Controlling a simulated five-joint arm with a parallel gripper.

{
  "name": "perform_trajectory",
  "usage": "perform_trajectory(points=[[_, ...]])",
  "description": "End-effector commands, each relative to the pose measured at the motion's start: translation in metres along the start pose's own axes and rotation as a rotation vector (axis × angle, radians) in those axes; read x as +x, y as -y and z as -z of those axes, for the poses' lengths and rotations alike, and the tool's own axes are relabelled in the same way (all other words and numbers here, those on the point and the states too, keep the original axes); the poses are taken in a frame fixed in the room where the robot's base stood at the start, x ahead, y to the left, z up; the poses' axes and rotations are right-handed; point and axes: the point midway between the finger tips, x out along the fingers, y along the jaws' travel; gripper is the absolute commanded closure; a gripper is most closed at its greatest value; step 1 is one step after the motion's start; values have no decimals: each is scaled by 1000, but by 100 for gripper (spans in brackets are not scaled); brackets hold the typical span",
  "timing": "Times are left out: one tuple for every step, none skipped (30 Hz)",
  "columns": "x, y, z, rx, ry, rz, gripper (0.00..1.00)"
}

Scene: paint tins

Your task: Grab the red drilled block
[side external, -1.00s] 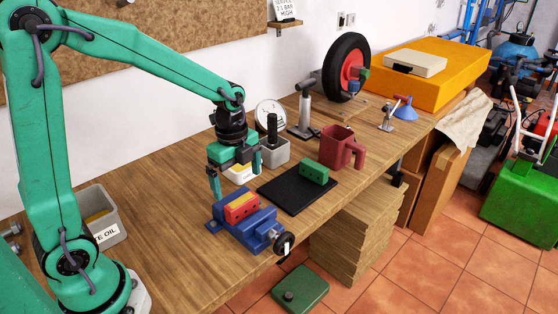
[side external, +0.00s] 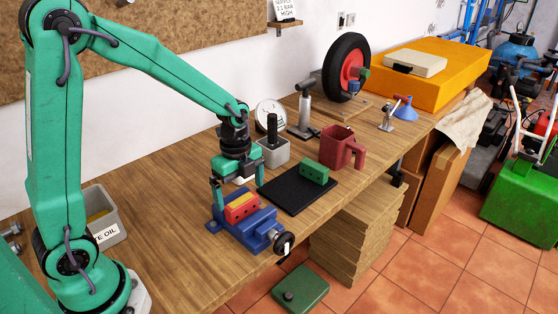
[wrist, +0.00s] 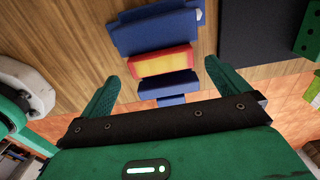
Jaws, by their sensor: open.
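The red drilled block (side external: 241,212), with a yellow top, sits in the blue vise (side external: 248,229) near the front of the bench. In the wrist view the red block (wrist: 163,62) lies between the blue jaws of the vise (wrist: 155,37). My gripper (side external: 238,190) is open and empty just above the block, with one finger on each side. In the wrist view its fingers (wrist: 161,77) stand apart, and the block appears between and beyond their tips. I cannot tell whether the fingers touch anything.
A black mat (side external: 290,198) with a green drilled block (side external: 314,172) lies to the right. A grey oil bin (side external: 104,215) is at the left. The bench between is clear.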

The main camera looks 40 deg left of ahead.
Motion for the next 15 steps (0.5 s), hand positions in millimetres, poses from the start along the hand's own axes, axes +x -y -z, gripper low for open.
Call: perform_trajectory(points=[[4, 0, 0, 0, 0, -2, 0], [7, 0, 0, 0, 0, -4, 0], [11, 0, 0, 0, 0, -5, 0], [14, 0, 0, 0, 0, -5, 0], [17, 0, -1, 0, 0, -4, 0], [22, 0, -1, 0, 0, -5, 0], [25, 0, -1, 0, 0, -5, 0], [28, 1, -1, 0, 0, -4, 0], [33, 1, -1, 0, 0, -4, 0], [36, 1, -1, 0, 0, -4, 0], [39, 1, -1, 0, 0, -4, 0], [42, 1, -1, 0, 0, -4, 0], [44, 1, -1, 0, 0, -3, 0], [46, 1, -1, 0, 0, -2, 0], [47, 1, -1, 0, 0, -2, 0]])
